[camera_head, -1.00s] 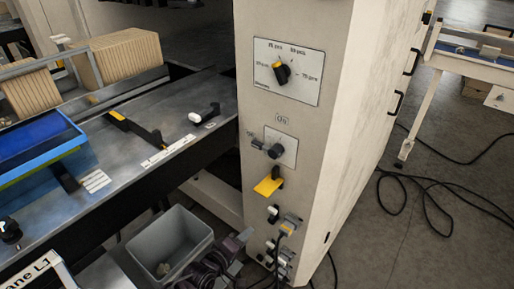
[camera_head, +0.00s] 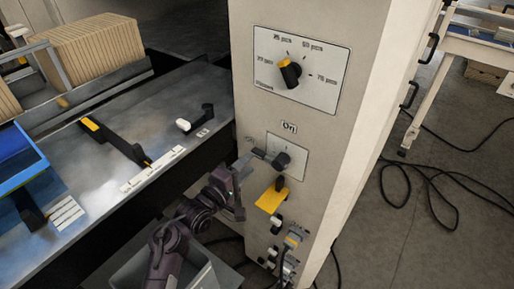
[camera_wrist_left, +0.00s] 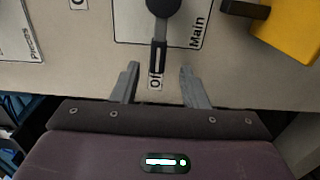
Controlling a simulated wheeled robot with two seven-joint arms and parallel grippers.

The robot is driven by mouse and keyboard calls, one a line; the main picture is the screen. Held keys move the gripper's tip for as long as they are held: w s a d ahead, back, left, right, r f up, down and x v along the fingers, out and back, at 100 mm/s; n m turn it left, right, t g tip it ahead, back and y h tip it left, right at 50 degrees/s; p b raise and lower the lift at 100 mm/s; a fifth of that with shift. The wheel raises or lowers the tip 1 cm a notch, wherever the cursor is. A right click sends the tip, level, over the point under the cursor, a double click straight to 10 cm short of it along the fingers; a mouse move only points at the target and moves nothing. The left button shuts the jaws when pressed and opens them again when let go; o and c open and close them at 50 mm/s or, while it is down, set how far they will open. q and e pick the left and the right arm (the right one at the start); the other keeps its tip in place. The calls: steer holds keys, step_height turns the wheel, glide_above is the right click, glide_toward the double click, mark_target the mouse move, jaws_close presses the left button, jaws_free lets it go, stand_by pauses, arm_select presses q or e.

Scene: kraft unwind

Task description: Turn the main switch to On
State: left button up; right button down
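The main switch (camera_head: 281,161) is a dark rotary knob on a light plate on the cabinet front. Its lever points left in the head view, towards the Off label, away from the On label (camera_head: 288,127) above the plate. In the left wrist view the knob (camera_wrist_left: 163,6) is at the top edge and its lever points down to the Off label (camera_wrist_left: 155,79). My left gripper (camera_wrist_left: 158,68) is open, one finger on each side of the lever's tip, with gaps visible on both sides. In the head view my left gripper (camera_head: 243,168) is just left of the lever. My right gripper is out of view.
A larger dial (camera_head: 288,73) with a yellow mark is above the switch. A yellow lever (camera_head: 271,199) and several plugs (camera_head: 287,240) are below it. A grey bin (camera_head: 200,270) is under my left arm, and a metal table (camera_head: 110,150) is to the left.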

mark_target(258, 157)
arm_select(q)
steer(key=x, duration=0.4)
steer(key=shift+w+d+r+p, duration=0.15)
steer(key=shift+d+r+p, duration=0.1)
steer(key=shift+d+p, duration=0.15)
steer(key=shift+w+d+f, duration=0.1)
steer(key=shift+w+d, duration=0.05)
steer(key=shift+w, duration=0.15)
steer(key=shift+d, duration=0.1)
steer(key=shift+w, duration=0.1)
steer(key=c, duration=0.8)
jaws_close()
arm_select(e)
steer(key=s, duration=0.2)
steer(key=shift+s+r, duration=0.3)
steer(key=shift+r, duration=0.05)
